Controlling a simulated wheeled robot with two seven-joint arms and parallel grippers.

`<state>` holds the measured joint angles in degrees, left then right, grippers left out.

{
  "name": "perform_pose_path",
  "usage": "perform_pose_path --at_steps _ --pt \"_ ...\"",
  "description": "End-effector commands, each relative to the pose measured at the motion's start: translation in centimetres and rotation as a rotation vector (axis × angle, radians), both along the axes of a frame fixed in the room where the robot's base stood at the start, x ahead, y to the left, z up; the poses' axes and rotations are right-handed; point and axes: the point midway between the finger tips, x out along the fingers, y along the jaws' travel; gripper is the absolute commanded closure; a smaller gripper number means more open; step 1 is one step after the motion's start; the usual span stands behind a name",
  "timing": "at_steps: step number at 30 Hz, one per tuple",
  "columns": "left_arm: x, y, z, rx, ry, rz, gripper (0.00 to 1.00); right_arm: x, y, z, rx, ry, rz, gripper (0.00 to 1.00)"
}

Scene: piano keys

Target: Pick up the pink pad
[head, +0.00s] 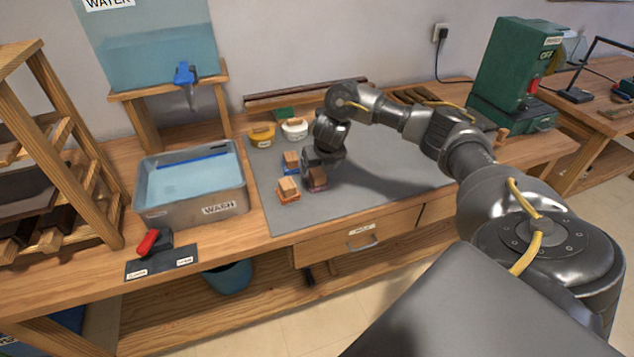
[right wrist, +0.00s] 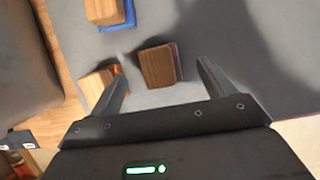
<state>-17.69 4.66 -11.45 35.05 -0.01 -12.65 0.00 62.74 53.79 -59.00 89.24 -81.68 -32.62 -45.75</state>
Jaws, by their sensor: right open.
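The pink pad (head: 317,185) has a wooden block on top and sits on the grey mat, at the right of a small group of pads. In the right wrist view, its wooden block (right wrist: 158,66) shows a thin pinkish-purple edge (right wrist: 178,60) on its right side. My right gripper (head: 321,157) is directly above and behind it in the head view, partly hiding it. In the wrist view, the two fingers of the gripper (right wrist: 162,76) are apart, one on each side of the block, with clear space between. My left gripper is out of view.
An orange pad (head: 288,197) and a blue pad (head: 291,170), both with wooden blocks, stand close at the left. In the wrist view, the orange pad's block (right wrist: 95,88) is near the left finger. Yellow (head: 261,138) and white (head: 294,130) pads are farther back. A wash basin (head: 190,208) stands left.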

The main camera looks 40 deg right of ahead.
Motion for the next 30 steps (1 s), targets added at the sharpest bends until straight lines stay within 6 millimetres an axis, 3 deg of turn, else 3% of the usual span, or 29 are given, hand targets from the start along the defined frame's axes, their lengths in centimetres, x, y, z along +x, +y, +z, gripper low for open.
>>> perform_pose_path --at_steps 7,16,26,30 --pt "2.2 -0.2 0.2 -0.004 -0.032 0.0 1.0 0.4 0.1 -0.7 0.001 0.002 0.002 0.18" --pt "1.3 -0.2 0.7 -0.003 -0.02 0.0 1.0 1.8 -0.3 -4.6 0.002 0.002 0.002 0.18" --pt "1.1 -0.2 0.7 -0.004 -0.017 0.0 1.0 2.2 -0.5 -5.2 0.001 0.0 0.004 0.18" --pt "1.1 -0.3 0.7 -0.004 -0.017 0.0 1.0 2.1 -0.4 -5.1 0.001 0.0 0.004 0.36"
